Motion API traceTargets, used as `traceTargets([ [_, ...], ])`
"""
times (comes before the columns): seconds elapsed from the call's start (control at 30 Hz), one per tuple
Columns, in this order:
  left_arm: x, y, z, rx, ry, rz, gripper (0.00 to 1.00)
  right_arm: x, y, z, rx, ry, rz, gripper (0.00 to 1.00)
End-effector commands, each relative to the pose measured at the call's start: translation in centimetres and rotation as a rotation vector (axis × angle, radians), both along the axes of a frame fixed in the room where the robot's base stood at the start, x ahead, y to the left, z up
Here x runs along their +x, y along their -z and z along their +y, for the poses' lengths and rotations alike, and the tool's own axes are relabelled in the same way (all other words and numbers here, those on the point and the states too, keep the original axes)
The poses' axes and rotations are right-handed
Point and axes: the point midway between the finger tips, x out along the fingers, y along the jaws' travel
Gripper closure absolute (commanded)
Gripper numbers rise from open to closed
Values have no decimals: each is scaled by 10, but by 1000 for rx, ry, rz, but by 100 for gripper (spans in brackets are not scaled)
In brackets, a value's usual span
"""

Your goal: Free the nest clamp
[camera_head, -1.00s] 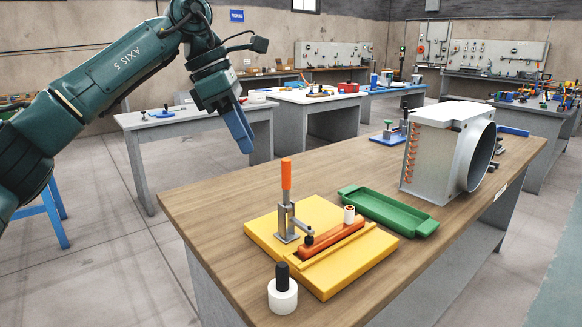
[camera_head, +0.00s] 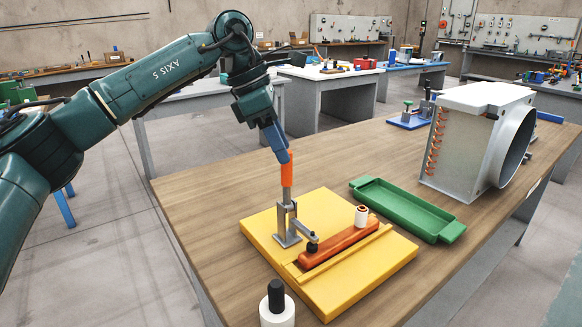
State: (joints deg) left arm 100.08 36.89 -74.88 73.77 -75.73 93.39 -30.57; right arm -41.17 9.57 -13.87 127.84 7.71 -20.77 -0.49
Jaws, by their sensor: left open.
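The nest clamp (camera_head: 287,218) is a grey toggle clamp with an upright orange handle (camera_head: 287,170). It stands on a yellow base plate (camera_head: 330,293). Its dark tip (camera_head: 312,246) is at the left end of an orange-red nest bar (camera_head: 341,247), which has a small white tube (camera_head: 361,216) standing at its right end. My left gripper (camera_head: 284,156) points down at the top of the orange handle, with its blue fingers overlapping the handle top. It is open; whether it touches the handle I cannot tell. My right gripper is out of view.
A green tray (camera_head: 405,210) lies right of the yellow plate. A white cylinder with a black top (camera_head: 277,306) stands at the front. A large grey housing with a round duct (camera_head: 480,140) and a blue-based fixture (camera_head: 410,120) stand farther back. The wooden table (camera_head: 205,200) is clear at left.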

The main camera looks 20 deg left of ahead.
Motion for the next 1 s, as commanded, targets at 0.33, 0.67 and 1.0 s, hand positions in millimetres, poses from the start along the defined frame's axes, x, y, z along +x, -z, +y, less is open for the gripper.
traceTargets([
  [0.33,6,45,-17,0,-1,0,59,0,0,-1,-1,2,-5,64],
  [0.67,6,49,-19,0,0,0,59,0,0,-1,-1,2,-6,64],
  [1.0,6,48,-19,-1,0,0,84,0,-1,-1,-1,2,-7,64],
])
